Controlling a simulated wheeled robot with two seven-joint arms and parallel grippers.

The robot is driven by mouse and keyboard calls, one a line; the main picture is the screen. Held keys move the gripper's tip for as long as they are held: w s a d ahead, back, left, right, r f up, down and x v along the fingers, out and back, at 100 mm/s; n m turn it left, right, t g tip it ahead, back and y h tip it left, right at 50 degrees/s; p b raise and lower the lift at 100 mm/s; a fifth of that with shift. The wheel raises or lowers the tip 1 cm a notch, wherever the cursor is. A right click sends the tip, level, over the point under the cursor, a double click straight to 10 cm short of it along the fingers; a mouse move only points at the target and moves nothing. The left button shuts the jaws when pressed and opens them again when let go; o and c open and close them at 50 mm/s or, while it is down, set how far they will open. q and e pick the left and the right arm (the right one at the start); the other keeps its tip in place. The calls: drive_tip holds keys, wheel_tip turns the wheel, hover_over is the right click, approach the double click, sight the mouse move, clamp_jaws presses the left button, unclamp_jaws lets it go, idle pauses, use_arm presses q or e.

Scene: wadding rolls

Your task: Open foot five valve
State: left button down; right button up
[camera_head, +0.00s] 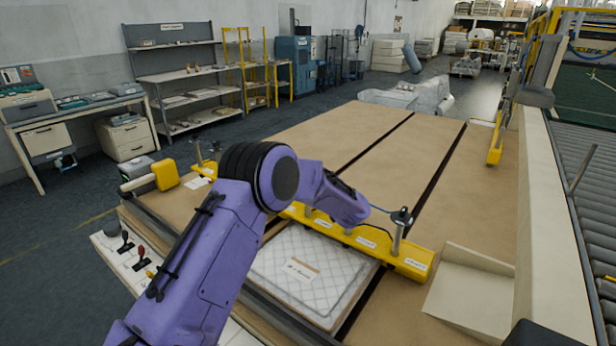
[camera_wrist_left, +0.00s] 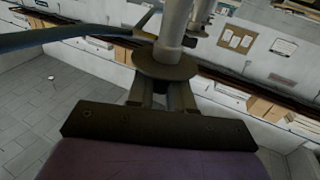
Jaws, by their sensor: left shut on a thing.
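A yellow bar (camera_head: 350,238) with white labels and upright metal posts lies across the brown table; the label text is too small to read. One post (camera_head: 399,240) with a dark top stands at its right end. My left arm reaches over the bar from the lower left, and its wrist hides part of it. In the left wrist view, my left gripper (camera_wrist_left: 160,92) is shut on a grey valve stem (camera_wrist_left: 173,28) at a round dark flange (camera_wrist_left: 165,64). The gripper's fingertips are hidden in the head view.
A quilted white pad (camera_head: 285,258) with a label lies under the bar. A pale open box (camera_head: 470,300) stands right of it. Levers (camera_head: 140,252) line the table's left front edge. A roller conveyor (camera_head: 590,200) runs at the right. The brown tabletop behind is clear.

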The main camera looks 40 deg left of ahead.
use_arm(q)
drive_tip(key=c, duration=1.1)
unclamp_jaws()
drive_tip(key=shift+a, duration=0.1)
